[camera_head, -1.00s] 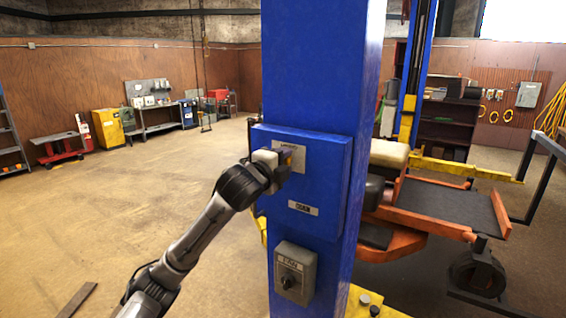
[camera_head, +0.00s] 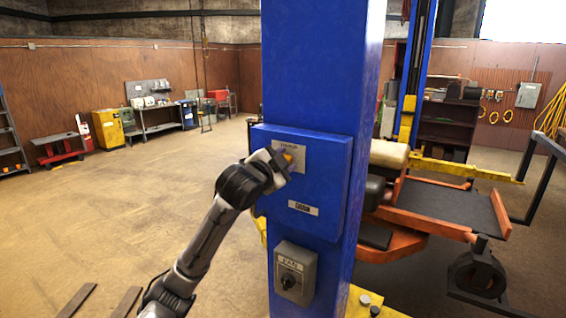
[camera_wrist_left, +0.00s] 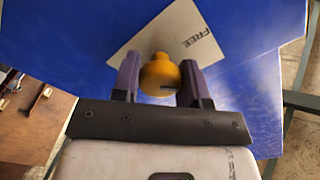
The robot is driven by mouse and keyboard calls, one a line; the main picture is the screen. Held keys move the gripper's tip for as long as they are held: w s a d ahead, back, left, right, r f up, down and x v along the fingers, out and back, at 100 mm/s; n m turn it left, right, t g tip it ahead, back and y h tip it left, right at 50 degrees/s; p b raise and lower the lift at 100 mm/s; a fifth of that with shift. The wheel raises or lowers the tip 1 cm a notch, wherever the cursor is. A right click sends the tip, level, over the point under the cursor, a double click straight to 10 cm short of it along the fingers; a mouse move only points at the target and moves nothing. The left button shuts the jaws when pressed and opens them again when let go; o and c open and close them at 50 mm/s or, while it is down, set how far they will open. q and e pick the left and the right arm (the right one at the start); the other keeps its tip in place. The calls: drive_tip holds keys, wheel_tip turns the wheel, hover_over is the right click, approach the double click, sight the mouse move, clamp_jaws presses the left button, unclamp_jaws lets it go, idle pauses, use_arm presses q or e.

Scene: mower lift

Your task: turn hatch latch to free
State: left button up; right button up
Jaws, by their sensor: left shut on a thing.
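The hatch latch is an orange-yellow knob (camera_wrist_left: 161,76) on a pale plate, small beside my gripper in the head view (camera_head: 289,157). The plate (camera_wrist_left: 205,34) reads FREE in the wrist view. It is fixed to the blue hatch box (camera_head: 325,180) on the blue column. My left gripper (camera_wrist_left: 161,80) is shut on the knob, with one dark finger on each side of it. In the head view the left gripper (camera_head: 280,160) reaches the plate from the left and hides part of it. The right gripper is not in view.
A grey switch box (camera_head: 296,273) marked FAN sits lower on the column. An orange mower with a black deck (camera_head: 445,203) stands to the right behind the column. The floor to the left is open, with dark strips (camera_head: 78,300) near its front edge.

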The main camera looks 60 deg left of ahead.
use_arm(q)
drive_tip(key=n, duration=0.5)
drive_tip(key=shift+n, duration=2.5)
drive_tip(key=shift+p, duration=0.3)
drive_tip(key=o, duration=0.9)
drive_tip(key=shift+o, duration=0.2)
drive_tip(key=shift+s, duration=0.1)
